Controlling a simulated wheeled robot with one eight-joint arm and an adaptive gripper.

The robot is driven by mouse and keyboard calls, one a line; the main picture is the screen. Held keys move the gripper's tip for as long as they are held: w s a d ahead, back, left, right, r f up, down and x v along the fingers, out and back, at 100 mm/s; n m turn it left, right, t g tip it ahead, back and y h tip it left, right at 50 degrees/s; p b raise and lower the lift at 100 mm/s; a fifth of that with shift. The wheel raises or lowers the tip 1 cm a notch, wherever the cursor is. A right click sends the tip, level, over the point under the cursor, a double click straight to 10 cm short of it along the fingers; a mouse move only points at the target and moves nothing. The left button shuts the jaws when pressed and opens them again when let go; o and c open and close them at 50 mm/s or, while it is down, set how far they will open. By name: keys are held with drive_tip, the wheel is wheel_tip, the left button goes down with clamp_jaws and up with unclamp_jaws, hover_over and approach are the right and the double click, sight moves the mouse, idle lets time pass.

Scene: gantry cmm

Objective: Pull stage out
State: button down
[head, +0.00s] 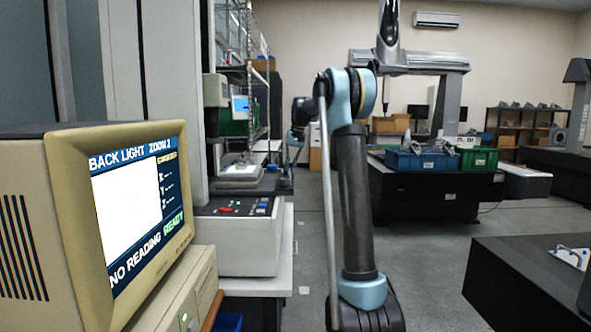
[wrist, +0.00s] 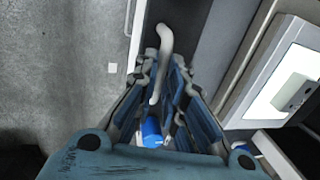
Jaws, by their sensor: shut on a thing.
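The stage (head: 240,183) is a flat pale plate in the measuring machine at the left of centre in the head view. It shows in the wrist view at the right as a bright white plate in a pale frame (wrist: 283,78), with a small grey part on it. My gripper (wrist: 163,88) is beside the stage, its fingers closed around a pale curved handle (wrist: 165,40). The handle's join to the stage is not clear. In the head view my gripper is small, just right of the stage, and its fingers are hard to make out.
A monitor (head: 140,210) reading "NO READING READY" stands close at the left. A control panel (head: 235,207) with buttons sits below the stage. Blue bins (head: 420,160) and a green bin (head: 478,158) rest on a dark table. Grey floor is open in the middle.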

drive_tip(key=shift+w+d, duration=0.1)
drive_tip(key=shift+d, duration=0.15)
drive_tip(key=c, duration=1.7)
unclamp_jaws()
drive_tip(key=shift+o, duration=0.2)
wheel_tip(320, 180, up, 12)
drive_tip(key=d, duration=0.2)
drive_tip(key=shift+d+f, duration=0.15)
drive_tip(key=shift+d, duration=0.05)
